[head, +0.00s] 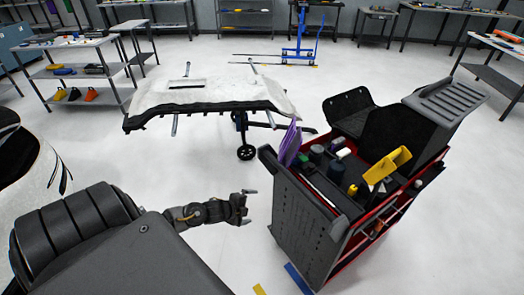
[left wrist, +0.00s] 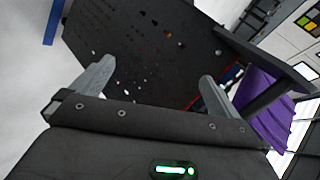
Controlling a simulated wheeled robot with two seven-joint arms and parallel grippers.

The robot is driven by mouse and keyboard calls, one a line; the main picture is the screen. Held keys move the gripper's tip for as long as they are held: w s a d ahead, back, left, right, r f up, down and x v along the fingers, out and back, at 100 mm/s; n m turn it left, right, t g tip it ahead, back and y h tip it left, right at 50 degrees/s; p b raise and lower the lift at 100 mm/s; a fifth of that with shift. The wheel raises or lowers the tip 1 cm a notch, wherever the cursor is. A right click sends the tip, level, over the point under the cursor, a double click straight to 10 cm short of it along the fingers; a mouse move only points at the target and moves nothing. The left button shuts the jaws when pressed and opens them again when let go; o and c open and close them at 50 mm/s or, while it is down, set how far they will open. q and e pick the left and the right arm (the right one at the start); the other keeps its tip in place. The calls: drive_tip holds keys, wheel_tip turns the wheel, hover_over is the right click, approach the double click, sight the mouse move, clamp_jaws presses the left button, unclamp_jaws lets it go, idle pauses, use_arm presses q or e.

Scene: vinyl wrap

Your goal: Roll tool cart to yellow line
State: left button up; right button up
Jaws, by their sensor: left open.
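The tool cart (head: 305,222) stands upright on the floor at the right of the head view, dark-sided with a red frame, its top holding tools and bottles. My left gripper (head: 249,207) is open and empty just left of the cart's side, with a visible gap in the head view. In the left wrist view the cart's dark perforated side panel (left wrist: 140,40) lies beyond the open fingers (left wrist: 155,88). A short bit of yellow floor marking (head: 259,289) shows at the bottom edge; the rest of it is out of frame. My right gripper is not in view.
A blue floor strip (head: 298,279) lies beside the cart's base. A bumper-like panel (head: 210,95) rests on a wheeled stand ahead. A shelf table (head: 85,72) stands at the left and a blue lift (head: 300,40) at the back. White floor is open between them.

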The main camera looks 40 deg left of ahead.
sight(283, 172)
use_arm(q)
drive_tip(key=w+d+r+m+t+h+p, duration=0.1)
drive_tip(key=w+d+r+m+p, duration=0.15)
drive_tip(key=r, duration=0.65)
drive_tip(key=w+d+r+m+h+p, duration=0.1)
drive_tip(key=r+m, duration=0.2)
drive_tip(key=r, duration=0.7)
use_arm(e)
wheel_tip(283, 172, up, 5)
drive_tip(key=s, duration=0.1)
use_arm(q)
drive_tip(key=b+x, duration=0.7)
drive_tip(key=x, duration=0.4)
drive_tip(key=shift+a+r, duration=0.1)
drive_tip(key=shift+w+f+b, duration=0.2)
drive_tip(key=shift+w+b, duration=0.15)
drive_tip(key=shift+w, duration=0.2)
drive_tip(key=shift+w+d+f, duration=0.1)
drive_tip(key=shift+w+d, duration=0.1)
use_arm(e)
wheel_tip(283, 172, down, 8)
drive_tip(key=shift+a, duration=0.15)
use_arm(q)
clamp_jaws()
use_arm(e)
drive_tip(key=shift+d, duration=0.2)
